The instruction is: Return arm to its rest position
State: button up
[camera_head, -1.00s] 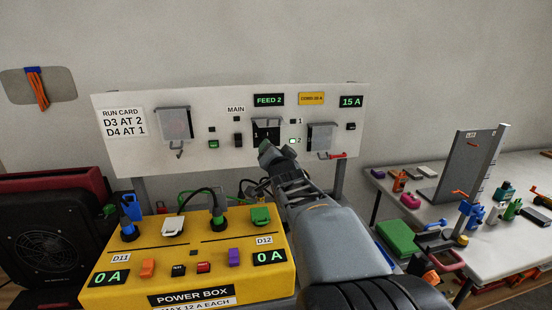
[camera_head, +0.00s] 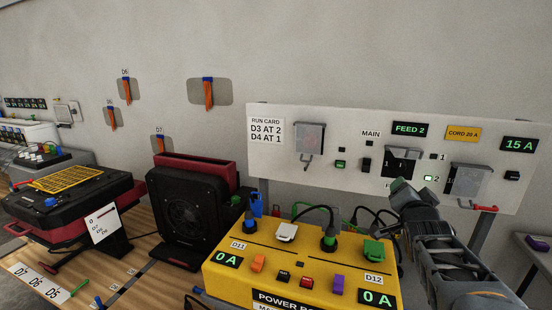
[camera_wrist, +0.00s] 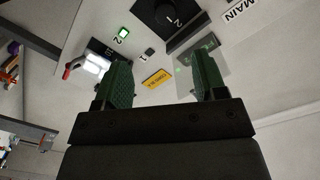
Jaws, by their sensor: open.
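My gripper (camera_wrist: 163,85) is open in the wrist view, with nothing between its two green-padded fingers. In the head view my gripper (camera_head: 402,188) is in front of the lower part of the white wall panel (camera_head: 340,180), just below the black FEED selector (camera_head: 402,161). The FEED 2 display (camera_head: 411,129) is lit green, and the small lamp by the 2 (camera_head: 428,178) is lit. The 15 A display (camera_head: 519,144) is at the panel's right. I cannot tell whether the gripper touches the panel.
The yellow power box (camera_head: 300,262) with plugs and cables stands below the panel, left of my arm; both displays read 0 A. A black fan unit (camera_head: 187,212) and a black and red machine (camera_head: 70,195) stand farther left. The wall above the panel is clear.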

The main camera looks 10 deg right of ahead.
notch_tip(320, 180, down, 6)
jog(key=s+f+n+g, duration=0.1)
jog(key=s+n+g, duration=0.1)
jog(key=g, duration=0.2)
jog(key=s+a+f+n+g+y+p, duration=0.1)
jog(key=s+a+n+g+y+p, duration=0.1)
jog(key=s+a, duration=0.1)
jog(key=s+a+f+n+g+y+p, duration=0.2)
jog(key=s+a, duration=0.1)
jog(key=a, duration=0.3)
jog(key=s+a+f+n+g+y+p, duration=0.2)
jog(key=s+a+n+g, duration=0.1)
jog(key=a, duration=0.2)
jog(key=shift+s+a+f+p, duration=0.1)
jog(key=shift+s+p, duration=0.15)
jog(key=shift+p, duration=0.05)
jog(key=s+a+r+n+g+y+p, duration=0.1)
jog(key=s+a+r+n+p, duration=0.2)
jog(key=a, duration=0.5)
jog(key=shift+s+r+n+y+p, duration=0.15)
jog(key=shift+n+y+p, duration=0.15)
jog(key=shift+y+p, duration=0.15)
